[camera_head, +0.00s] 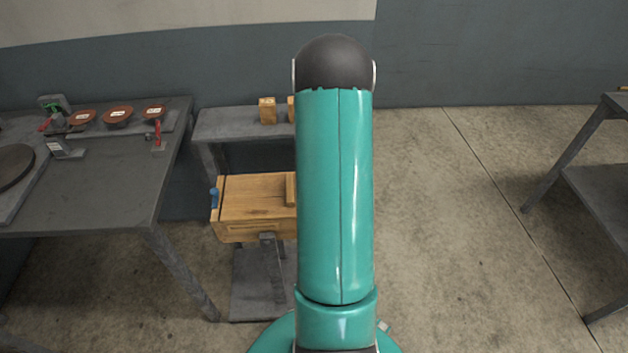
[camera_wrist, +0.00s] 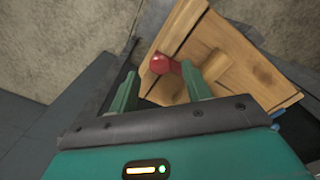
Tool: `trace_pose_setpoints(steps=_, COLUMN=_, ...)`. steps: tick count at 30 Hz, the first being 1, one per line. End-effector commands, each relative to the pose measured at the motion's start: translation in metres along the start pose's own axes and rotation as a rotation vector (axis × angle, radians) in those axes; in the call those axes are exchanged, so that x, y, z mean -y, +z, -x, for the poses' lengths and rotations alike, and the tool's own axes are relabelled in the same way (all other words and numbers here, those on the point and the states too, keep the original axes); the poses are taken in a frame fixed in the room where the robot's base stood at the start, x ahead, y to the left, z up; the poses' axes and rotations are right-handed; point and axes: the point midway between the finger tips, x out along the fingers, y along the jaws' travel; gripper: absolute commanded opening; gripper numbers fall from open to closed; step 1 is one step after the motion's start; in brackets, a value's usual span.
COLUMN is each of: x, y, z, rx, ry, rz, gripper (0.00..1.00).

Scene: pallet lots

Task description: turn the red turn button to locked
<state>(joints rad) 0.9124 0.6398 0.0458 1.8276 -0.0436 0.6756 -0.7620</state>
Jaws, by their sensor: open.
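In the wrist view my gripper (camera_wrist: 162,90) is open, with its two green fingers apart. A red turn button (camera_wrist: 160,64) with a round end shows just beyond the fingertips, between them in the picture. It sits at the near edge of a wooden box (camera_wrist: 250,75). Part of the button is hidden behind the right finger, so I cannot tell its setting. Nothing is held between the fingers. In the head view the wooden box (camera_head: 255,205) stands on a dark stand, its right part hidden behind my arm. The button and my gripper are hidden there.
A dark table (camera_head: 100,195) on the left carries several reddish-brown dishes (camera_head: 118,115) and small red and green-handled fittings. A grey bench (camera_head: 235,122) with small wooden blocks (camera_head: 267,110) stands behind the box. Another table (camera_head: 600,180) is at the far right. The floor between is clear.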

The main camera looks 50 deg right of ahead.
Motion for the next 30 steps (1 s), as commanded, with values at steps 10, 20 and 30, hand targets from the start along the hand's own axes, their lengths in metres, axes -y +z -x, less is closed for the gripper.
trace_pose_setpoints(steps=10, x=-0.001, y=-0.001, z=0.078, rx=-0.004, ry=0.004, rz=0.000, gripper=0.48)
trace_pose_setpoints(steps=20, x=0.000, y=-0.001, z=0.116, rx=-0.002, ry=0.001, rz=0.000, gripper=0.48)
trace_pose_setpoints(steps=30, x=0.000, y=0.000, z=0.116, rx=-0.001, ry=0.000, rz=0.000, gripper=0.48)
